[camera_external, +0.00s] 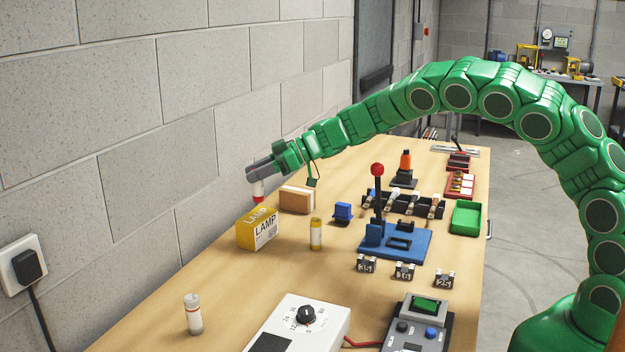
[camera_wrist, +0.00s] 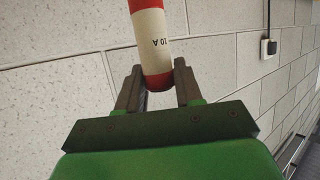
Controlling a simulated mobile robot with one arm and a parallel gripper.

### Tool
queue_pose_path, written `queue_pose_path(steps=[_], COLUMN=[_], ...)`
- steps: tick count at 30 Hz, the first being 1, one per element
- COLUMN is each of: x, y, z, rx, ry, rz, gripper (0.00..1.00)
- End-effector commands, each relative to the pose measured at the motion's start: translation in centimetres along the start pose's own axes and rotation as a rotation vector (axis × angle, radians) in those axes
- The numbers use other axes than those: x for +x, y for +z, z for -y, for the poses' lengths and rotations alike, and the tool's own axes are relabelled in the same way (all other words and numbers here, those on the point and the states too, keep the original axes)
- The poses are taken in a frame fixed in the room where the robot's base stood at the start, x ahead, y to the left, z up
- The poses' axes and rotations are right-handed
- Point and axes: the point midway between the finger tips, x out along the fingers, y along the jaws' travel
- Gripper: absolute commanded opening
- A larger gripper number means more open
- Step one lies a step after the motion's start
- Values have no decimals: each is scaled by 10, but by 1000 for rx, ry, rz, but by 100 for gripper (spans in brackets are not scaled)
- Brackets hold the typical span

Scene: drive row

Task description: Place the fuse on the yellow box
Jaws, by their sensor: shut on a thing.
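The fuse (camera_external: 258,191) is a white cylinder with red ends. It hangs roughly upright from my gripper (camera_external: 256,172), which is shut on it. The yellow box (camera_external: 256,232), marked LAMP, stands on the bench near the wall. The fuse is over the box, with its lower red end close to the box's top. I cannot tell whether they touch.
A brown block (camera_external: 297,199) stands just behind the box, and a yellow cylinder (camera_external: 316,234) to its right. A white cylinder (camera_external: 193,314) stands in front. A blue lever stand (camera_external: 395,242) and a green tray (camera_external: 466,218) are farther right. The wall is close on the left.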

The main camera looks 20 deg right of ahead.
Motion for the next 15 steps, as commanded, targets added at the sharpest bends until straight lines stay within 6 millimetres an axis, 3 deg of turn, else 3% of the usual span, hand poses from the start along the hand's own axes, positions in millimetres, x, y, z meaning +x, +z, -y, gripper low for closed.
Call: queue_pose_path(steps=[11,15], x=[12,19], y=[10,27], z=[-7,-7], rx=[4,6], ry=[2,1], rz=[1,2], gripper=[2,2])
